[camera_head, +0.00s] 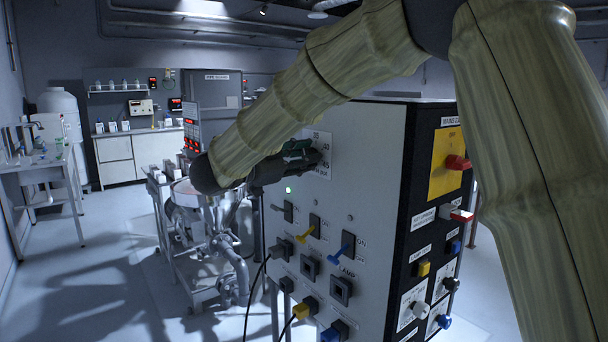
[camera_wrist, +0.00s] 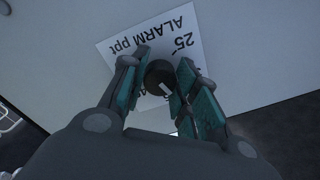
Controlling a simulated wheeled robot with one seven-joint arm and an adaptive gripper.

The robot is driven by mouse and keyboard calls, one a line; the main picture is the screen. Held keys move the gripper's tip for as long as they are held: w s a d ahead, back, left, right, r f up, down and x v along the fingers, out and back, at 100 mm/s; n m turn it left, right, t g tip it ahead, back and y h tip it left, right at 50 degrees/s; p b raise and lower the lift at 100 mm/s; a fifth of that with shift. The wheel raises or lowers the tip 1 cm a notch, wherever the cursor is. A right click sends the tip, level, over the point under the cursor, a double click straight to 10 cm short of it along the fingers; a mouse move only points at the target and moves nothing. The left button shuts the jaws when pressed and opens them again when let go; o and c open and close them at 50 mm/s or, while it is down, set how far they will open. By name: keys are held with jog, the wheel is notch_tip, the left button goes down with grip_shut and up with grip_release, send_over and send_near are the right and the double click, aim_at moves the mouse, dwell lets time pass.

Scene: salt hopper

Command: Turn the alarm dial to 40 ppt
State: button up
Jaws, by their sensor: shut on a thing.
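The alarm dial (camera_wrist: 157,74) is a round black knob with a white pointer mark, on a white label plate reading "ALARM ppt" (camera_wrist: 150,36). The plate appears upside down in the wrist view, with "25" readable beside the knob; the fingers cover most other numbers. In the head view my gripper (camera_head: 300,152) is at the panel's upper left and hides the knob; part of the label plate (camera_head: 322,158) shows.
The grey control cabinet (camera_head: 368,150) carries several switches below the dial, including yellow (camera_head: 305,234) and blue (camera_head: 342,249) levers. Its black side has a red mains handle (camera_head: 457,162). A piped machine (camera_head: 215,240) stands left of it. Open floor lies farther left.

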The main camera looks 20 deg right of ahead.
jog(key=m+b, duration=1.5)
jog(key=b, duration=0.9)
jog(key=shift+f+m+g, duration=0.15)
jog(key=shift+m+g, duration=0.15)
jog(key=shift+m, duration=0.3)
jog(key=o, duration=1)
jog(key=shift+a, duration=0.1)
jog(key=v, duration=1.2)
jog(key=shift+w, duration=0.1)
